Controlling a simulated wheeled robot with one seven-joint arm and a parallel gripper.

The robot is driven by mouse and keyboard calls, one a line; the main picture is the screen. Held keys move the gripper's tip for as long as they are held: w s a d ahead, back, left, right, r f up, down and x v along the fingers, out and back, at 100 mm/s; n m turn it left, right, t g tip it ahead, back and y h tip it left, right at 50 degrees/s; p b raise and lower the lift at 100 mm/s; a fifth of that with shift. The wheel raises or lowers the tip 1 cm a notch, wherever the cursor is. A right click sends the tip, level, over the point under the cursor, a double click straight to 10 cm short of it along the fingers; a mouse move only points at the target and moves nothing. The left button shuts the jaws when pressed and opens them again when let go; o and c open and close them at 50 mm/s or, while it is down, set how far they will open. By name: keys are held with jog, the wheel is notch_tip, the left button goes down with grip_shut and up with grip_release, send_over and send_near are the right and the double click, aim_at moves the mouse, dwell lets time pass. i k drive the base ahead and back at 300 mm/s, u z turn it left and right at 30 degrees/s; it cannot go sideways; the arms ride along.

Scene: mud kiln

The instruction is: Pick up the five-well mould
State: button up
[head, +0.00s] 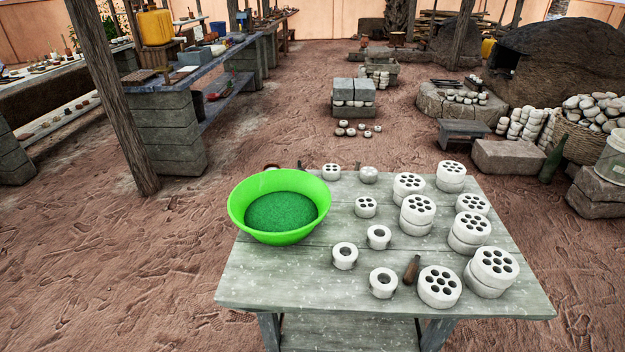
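Round white moulds stand on the grey wooden table. A small mould with several wells (365,207) sits upright left of the middle, apart from its neighbours. A similar small mould (331,172) stands at the back edge, right of the green basin. Either may be the five-well mould; the wells are too small to count surely. Wider moulds with more wells stand on the right, such as the stacked one (417,211) and the front one (439,287). My gripper is not in view.
The green basin (245,216) takes up the table's back left. Single-hole moulds (345,255) and a brown bottle-shaped tool (411,270) stand near the front. The table's front left (270,285) is bare. A wooden post (115,95) rises at left.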

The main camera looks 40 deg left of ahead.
aim_at(368, 174)
jog(key=u, duration=1.1)
jog(key=i, duration=1)
